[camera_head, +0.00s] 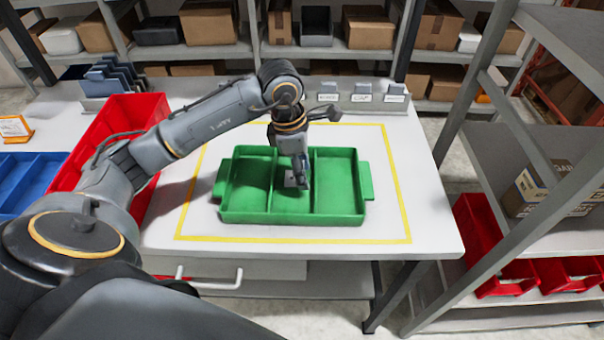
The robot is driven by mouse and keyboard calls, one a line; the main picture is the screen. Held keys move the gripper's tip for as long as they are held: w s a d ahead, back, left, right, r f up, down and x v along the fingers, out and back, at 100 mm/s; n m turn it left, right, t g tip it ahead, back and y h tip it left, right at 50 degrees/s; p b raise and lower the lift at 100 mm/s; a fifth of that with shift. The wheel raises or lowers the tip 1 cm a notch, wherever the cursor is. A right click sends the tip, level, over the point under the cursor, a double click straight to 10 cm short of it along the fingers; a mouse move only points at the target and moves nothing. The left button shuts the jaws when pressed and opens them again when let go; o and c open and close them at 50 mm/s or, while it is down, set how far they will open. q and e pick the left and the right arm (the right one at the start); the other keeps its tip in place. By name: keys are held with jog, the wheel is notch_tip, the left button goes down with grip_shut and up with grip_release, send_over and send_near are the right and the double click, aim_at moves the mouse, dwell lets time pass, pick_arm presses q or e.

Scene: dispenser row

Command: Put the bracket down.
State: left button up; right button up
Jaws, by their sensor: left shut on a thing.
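The green tray (292,218) stands on the white table inside a yellow outline, with dividers splitting it into compartments. My left gripper (298,184) points down over the middle part of the tray. It is shut on a small light grey piece, the bracket (289,181), which is mostly hidden by the fingers. I cannot tell whether the bracket touches the tray floor. My right gripper is not in view.
A red bin (100,125) and a blue divided tray (28,182) lie left of the tray. A grey rack (108,80) stands at the back left. Labelled grey dispensers (362,98) line the back edge. A metal shelf (478,110) rises at the right. The table right of the tray is clear.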

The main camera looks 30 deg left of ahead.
pick_arm(q)
notch_tip(320, 180, down, 2)
jog(key=shift+f+p, duration=0.1)
jog(key=shift+p, duration=0.25)
jog(key=shift+f, duration=0.1)
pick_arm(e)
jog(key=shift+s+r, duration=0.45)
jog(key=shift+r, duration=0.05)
pick_arm(q)
jog(key=shift+f, duration=0.1)
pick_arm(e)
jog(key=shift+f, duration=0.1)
pick_arm(q)
jog(key=o, duration=0.7)
jog(key=shift+f, duration=0.1)
jog(key=o, duration=0.5)
